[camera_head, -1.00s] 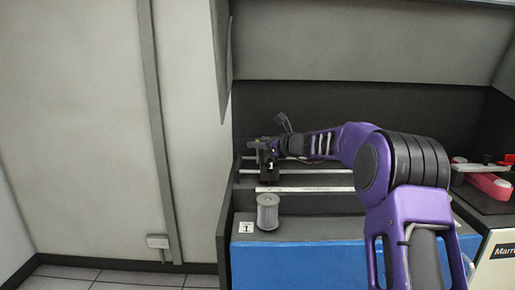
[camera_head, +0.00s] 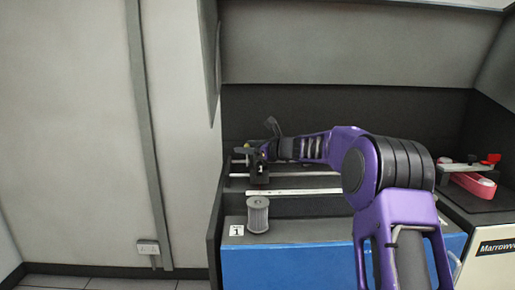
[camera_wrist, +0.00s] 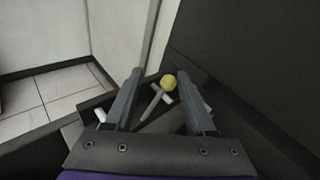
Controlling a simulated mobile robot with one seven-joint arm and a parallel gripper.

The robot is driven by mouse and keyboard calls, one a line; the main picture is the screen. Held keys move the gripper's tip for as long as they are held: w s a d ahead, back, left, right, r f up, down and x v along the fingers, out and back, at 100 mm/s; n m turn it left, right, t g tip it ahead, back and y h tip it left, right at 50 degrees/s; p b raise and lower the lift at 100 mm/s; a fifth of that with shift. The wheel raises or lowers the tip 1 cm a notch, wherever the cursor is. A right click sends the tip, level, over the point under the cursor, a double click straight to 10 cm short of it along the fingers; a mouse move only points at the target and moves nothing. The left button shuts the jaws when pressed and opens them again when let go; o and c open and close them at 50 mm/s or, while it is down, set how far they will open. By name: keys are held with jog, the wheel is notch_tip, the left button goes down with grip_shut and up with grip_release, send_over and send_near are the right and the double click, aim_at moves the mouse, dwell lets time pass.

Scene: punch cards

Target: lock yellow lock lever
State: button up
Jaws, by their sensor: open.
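The yellow lock lever shows as a round yellow knob (camera_wrist: 168,82) in the wrist view, near a pale grey T-shaped bar (camera_wrist: 155,101). A small yellow spot (camera_head: 248,146) at the gripper's end in the head view appears to be the same knob. My gripper (camera_wrist: 159,76) is open, with one finger on each side of the knob in the picture. The knob lies closer to the right finger. I cannot tell whether either finger touches it or how deep it sits. In the head view my gripper (camera_head: 254,167) is over the left end of the machine's rails.
A grey ribbed cylinder (camera_head: 258,214) stands on the blue-fronted machine (camera_head: 290,262) beside a label marked 1 (camera_head: 237,230). A pale rail (camera_head: 293,192) runs in front of my gripper. A dark wall stands close behind. A pink part (camera_head: 473,184) lies at right.

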jog(key=v, duration=1.7)
jog(key=shift+s, duration=0.1)
